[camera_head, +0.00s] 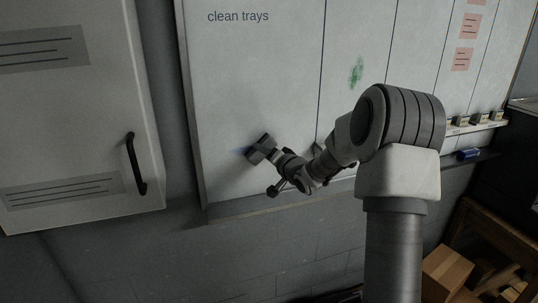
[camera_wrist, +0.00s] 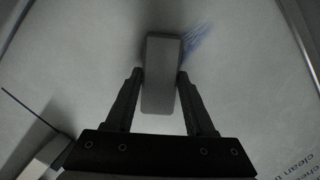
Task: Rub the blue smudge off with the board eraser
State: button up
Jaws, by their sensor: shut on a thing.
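The whiteboard (camera_head: 270,75) hangs on the wall. The blue smudge (camera_head: 236,152) shows faintly on its lower left part, just left of my gripper (camera_head: 268,154). In the wrist view the smudge (camera_wrist: 196,40) is a patch of blue strokes beside the upper right end of the eraser. My gripper (camera_wrist: 160,82) is shut on the grey board eraser (camera_wrist: 160,95), with one finger on each side. The eraser (camera_head: 261,148) is at the board's face and hides part of the smudge area. I cannot tell whether it touches the surface.
A green smudge (camera_head: 356,73) is higher on the board to the right. A white cabinet (camera_head: 85,100) with a black handle (camera_head: 135,165) stands left of the board. A ledge (camera_head: 475,128) with small items and a blue object (camera_head: 468,154) are at the right.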

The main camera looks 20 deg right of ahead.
jog(key=shift+a+b, duration=0.7)
jog(key=shift+a, duration=0.95)
jog(key=shift+a+f+b, duration=0.1)
jog(key=shift+a+b, duration=1.75)
jog(key=shift+a, duration=1.15)
jog(key=shift+s+a, duration=0.1)
jog(key=shift+a, duration=0.3)
jog(key=a+f+v, duration=0.1)
jog(key=v, duration=0.4)
jog(key=shift+s+r+b, duration=0.25)
jog(key=shift+s+b, duration=0.2)
jog(key=shift+s, duration=0.1)
jog(key=shift+s+d, duration=0.1)
jog(key=shift+d, duration=0.05)
jog(key=v, duration=0.2)
jog(key=shift+s+f, duration=0.15)
jog(key=shift+s, duration=0.3)
